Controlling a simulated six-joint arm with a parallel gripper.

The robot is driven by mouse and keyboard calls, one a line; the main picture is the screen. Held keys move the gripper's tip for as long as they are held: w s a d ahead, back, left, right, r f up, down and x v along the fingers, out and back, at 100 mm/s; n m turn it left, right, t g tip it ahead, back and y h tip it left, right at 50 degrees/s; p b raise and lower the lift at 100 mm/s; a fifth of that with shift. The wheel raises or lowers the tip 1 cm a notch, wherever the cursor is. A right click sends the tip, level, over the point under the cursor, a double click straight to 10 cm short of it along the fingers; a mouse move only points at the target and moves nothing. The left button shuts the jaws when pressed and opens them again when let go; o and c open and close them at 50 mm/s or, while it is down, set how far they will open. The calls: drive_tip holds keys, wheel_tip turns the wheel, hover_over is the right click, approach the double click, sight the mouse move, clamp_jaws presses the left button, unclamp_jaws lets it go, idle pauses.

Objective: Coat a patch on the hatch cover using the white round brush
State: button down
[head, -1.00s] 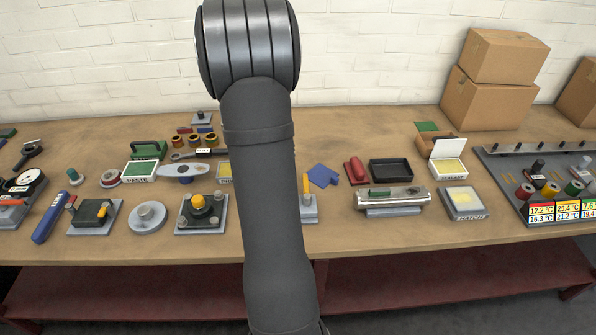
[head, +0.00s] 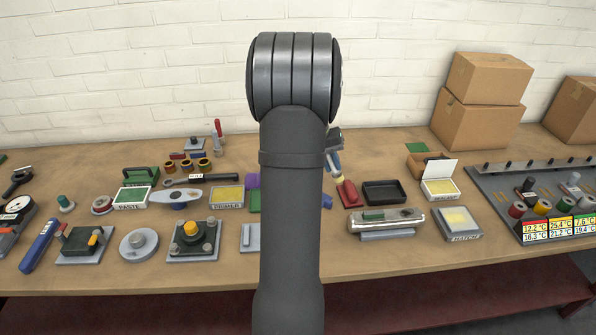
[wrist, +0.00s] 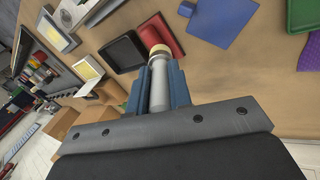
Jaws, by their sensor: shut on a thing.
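My gripper shows in the wrist view (wrist: 158,82), its blue jaws shut on a pale round brush (wrist: 158,92) with a tan tip pointing away from me. In the head view my gripper (head: 333,152) shows only partly, right of my forearm, above the bench near the red block. The hatch cover (head: 477,222), a grey block with a pale yellow patch area, lies on the bench at right, and the brush is apart from it. It seems to show also in the wrist view (wrist: 46,30), at upper left.
An open box with yellow content (head: 440,188) stands behind the hatch cover. A black tray (head: 384,191), a red block (head: 349,194) and a silver fixture (head: 387,220) lie left of it. Cardboard boxes (head: 485,85) stand behind. My forearm hides the bench's middle.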

drive_tip(key=s+d+r+n+h, duration=0.15)
drive_tip(key=s+d, duration=0.35)
drive_tip(key=d, duration=0.5)
drive_tip(key=s+d+r, duration=0.2)
drive_tip(key=s+d, duration=0.3)
drive_tip(key=d, duration=0.5)
drive_tip(key=s+d+r+n+h, duration=0.1)
drive_tip(key=s+d+r, duration=0.1)
drive_tip(key=s+d, duration=0.55)
drive_tip(key=shift+w+d+f, duration=0.3)
drive_tip(key=shift+d+f, duration=0.05)
drive_tip(key=shift+f, duration=0.4)
drive_tip(key=shift+w+d+f, duration=0.3)
drive_tip(key=shift+f, duration=0.5)
drive_tip(key=shift+w+d+f, duration=0.3)
drive_tip(key=shift+d+f, duration=0.05)
drive_tip(key=shift+f, duration=0.4)
